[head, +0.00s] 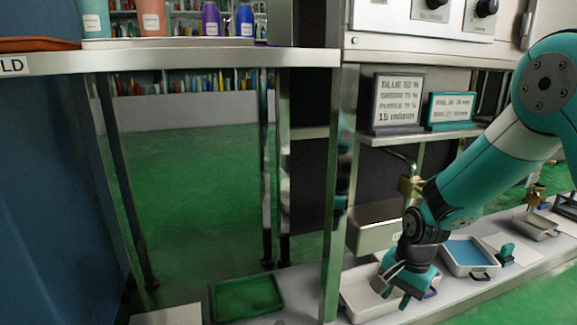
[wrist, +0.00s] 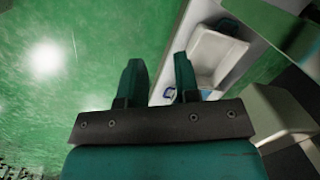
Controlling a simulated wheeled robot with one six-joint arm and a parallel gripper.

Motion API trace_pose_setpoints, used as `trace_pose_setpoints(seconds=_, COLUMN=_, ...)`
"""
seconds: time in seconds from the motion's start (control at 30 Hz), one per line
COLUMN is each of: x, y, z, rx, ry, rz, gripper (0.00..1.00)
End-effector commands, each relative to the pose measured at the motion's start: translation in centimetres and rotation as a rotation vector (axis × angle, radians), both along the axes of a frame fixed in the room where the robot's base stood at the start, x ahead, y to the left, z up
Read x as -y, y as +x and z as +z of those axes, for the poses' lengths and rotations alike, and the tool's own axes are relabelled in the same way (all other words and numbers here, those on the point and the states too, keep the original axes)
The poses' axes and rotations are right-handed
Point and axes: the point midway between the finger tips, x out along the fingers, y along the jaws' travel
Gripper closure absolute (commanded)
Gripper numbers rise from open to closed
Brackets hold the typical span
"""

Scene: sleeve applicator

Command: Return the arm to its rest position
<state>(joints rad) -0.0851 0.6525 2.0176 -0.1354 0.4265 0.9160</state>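My teal arm reaches in from the right of the head view and bends down toward the low bench. My gripper (head: 393,292) points downward over a white tray (head: 356,288) on that bench and covers part of it. In the wrist view my gripper (wrist: 159,75) has its two teal fingers apart, with no object held between them. Whether the fingertips touch the tray cannot be told. A small blue and white item (wrist: 170,92) shows beyond the fingers, partly hidden.
The low bench also holds a green tray (head: 247,298) to the left and a blue-lined tray (head: 468,254) to the right. A metal post (head: 338,210) stands left of the gripper. A tap (head: 408,184) and sign shelf (head: 420,136) are close to my arm.

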Motion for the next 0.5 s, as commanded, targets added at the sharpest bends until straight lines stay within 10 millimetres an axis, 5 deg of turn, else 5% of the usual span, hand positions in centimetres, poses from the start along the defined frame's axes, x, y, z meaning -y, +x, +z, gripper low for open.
trace_pose_setpoints(seconds=0.03, x=-0.9, y=-0.8, z=3.9, rx=0.021, ry=0.016, rz=0.073, gripper=0.7)
trace_pose_setpoints(seconds=0.3, x=-5.7, y=-10.7, z=21.0, rx=0.14, ry=0.114, rz=0.664, gripper=0.7)
trace_pose_setpoints(seconds=0.5, x=-7.2, y=-17.9, z=27.8, rx=0.227, ry=0.154, rz=1.021, gripper=0.7)
